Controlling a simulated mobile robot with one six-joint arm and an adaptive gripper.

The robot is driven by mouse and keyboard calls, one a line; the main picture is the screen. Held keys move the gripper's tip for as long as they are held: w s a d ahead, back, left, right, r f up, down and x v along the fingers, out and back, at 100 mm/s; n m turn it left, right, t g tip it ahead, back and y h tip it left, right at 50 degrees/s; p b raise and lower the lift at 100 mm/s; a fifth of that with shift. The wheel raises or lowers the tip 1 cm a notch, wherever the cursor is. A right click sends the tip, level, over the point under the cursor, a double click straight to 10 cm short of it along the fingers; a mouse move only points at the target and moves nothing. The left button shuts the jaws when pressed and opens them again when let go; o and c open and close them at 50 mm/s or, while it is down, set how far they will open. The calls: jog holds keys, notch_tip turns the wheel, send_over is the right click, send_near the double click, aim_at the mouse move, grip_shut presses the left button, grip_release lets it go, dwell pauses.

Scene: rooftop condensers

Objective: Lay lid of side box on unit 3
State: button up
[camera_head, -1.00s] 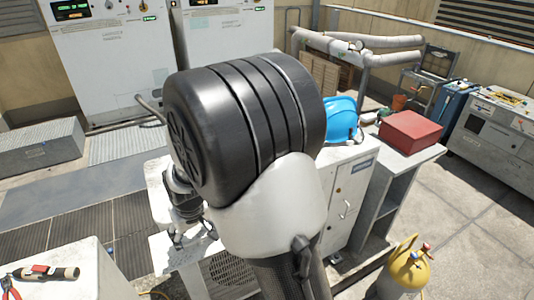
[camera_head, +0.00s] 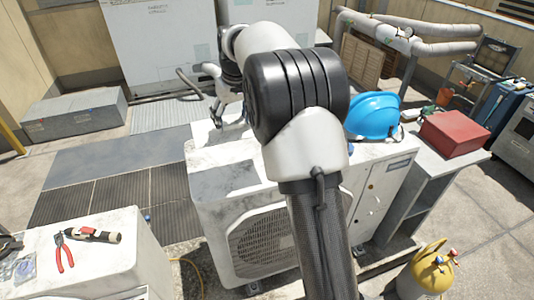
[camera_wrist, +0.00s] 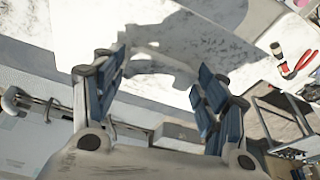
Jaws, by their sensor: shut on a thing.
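My gripper (camera_head: 230,112) is over the far left part of the top of the middle white condenser (camera_head: 290,205), partly behind my arm. In the wrist view its two blue-padded fingers (camera_wrist: 160,85) stand apart with a pale piece, taken as the lid (camera_wrist: 152,80), between them. The lid's outline is hard to tell from the worn white top behind it. The lid does not show clearly in the head view. I cannot read which condenser is unit 3. A dark patch, seemingly a shadow, lies on the middle condenser's top.
A blue hard hat (camera_head: 372,115) lies on the middle condenser's right side. A red box (camera_head: 455,132) stands on a grey shelf further right. A yellow cylinder (camera_head: 430,272) stands at front right.

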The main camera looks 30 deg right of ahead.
notch_tip(320, 180, down, 20)
jog(key=b, duration=0.4)
jog(key=shift+r, duration=0.15)
jog(key=shift+f+b, duration=0.2)
jog(key=shift+b, duration=0.15)
jog(key=o, duration=1.2)
jog(key=shift+o, duration=0.2)
jog(key=shift+r, duration=0.1)
